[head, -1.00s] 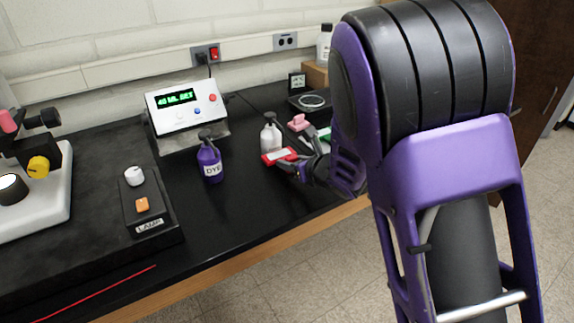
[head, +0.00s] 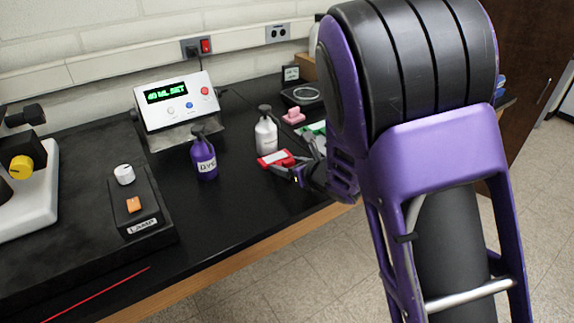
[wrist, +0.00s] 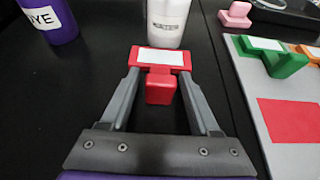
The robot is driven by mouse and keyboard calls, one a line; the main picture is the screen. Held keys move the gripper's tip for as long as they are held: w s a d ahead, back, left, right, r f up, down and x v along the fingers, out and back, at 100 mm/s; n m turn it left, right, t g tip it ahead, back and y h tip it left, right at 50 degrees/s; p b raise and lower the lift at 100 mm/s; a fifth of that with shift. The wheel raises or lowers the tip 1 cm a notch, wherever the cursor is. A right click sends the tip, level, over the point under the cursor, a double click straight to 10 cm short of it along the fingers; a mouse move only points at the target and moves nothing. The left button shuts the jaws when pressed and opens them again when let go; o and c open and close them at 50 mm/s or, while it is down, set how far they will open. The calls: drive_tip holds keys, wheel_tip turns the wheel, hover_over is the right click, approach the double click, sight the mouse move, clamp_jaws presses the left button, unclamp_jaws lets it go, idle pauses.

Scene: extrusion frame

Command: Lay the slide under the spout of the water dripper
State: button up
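The slide (head: 275,159) is a red holder with a white top panel. In the wrist view the slide (wrist: 160,58) lies across my fingertips, with its red block between them. A white bottle (head: 266,136) with a dark spout head, seemingly the water dripper, stands upright just behind the slide. The wrist view shows only the bottle's lower body (wrist: 168,22), with an unreadable label; the spout is out of that frame.
A purple DYE bottle (head: 204,160) stands left of the white bottle. A grey board (wrist: 286,125) with green (wrist: 278,58) and orange holders and a red patch lies at right. A pink piece (head: 293,116) is behind. The black bench front is clear.

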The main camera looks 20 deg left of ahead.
drive_tip(key=shift+r, duration=0.1)
drive_tip(key=shift+r+p, duration=0.15)
drive_tip(key=shift+p, duration=0.15)
drive_tip(key=v, duration=1.2)
drive_tip(key=shift+d, duration=0.1)
